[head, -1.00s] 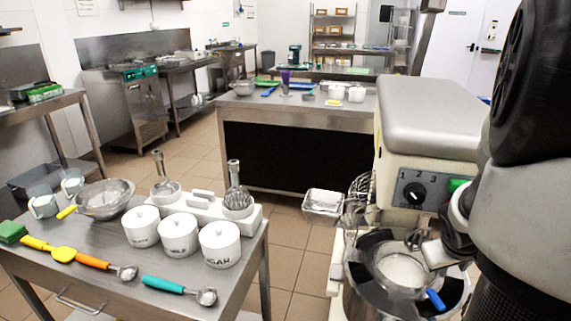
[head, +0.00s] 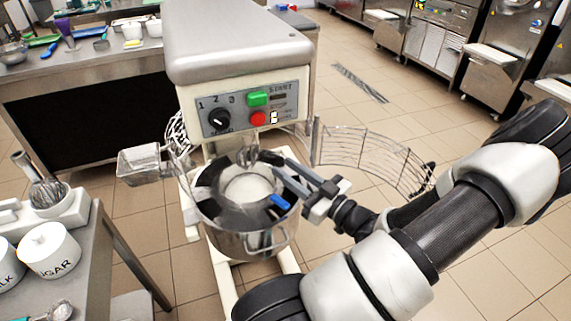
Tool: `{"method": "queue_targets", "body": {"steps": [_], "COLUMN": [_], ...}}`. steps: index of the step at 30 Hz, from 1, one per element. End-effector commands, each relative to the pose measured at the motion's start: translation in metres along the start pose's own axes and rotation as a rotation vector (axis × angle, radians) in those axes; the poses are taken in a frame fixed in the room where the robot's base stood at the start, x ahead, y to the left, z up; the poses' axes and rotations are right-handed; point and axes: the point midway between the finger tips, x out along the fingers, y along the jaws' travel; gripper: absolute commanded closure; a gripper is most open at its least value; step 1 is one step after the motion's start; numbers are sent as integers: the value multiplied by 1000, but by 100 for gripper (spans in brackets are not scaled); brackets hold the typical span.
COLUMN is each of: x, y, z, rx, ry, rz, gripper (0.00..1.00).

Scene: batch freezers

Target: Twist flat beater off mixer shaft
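The mixer (head: 240,50) stands in the middle of the head view with its control panel facing me. Its steel bowl (head: 245,243) sits below the head, with a pale round content inside. The shaft and beater area (head: 247,157) is a small dark metal shape under the head; the flat beater itself cannot be made out clearly. My gripper (head: 278,166) reaches in from the right above the bowl rim. Its two fingers look apart and point left toward the shaft. Whether the tips touch anything there cannot be told.
The wire guard (head: 375,160) is swung out to the right of the bowl. A metal chute (head: 140,165) sticks out on the left. A steel table with a sugar jar (head: 50,250) stands at the lower left. A blue piece (head: 280,202) lies at the bowl's right rim.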

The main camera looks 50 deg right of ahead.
Motion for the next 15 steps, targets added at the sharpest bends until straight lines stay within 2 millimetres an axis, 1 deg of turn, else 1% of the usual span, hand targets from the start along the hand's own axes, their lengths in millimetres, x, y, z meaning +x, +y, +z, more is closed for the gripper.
{"method": "queue_targets", "body": {"steps": [2, 5, 15], "x": [2, 8, 48], "y": [0, 0, -1], "z": [-3, -3, -3], "rx": [-1, -3, -1], "ry": [19, 17, 15], "rz": [1, -1, 0], "gripper": [72, 72, 72]}}
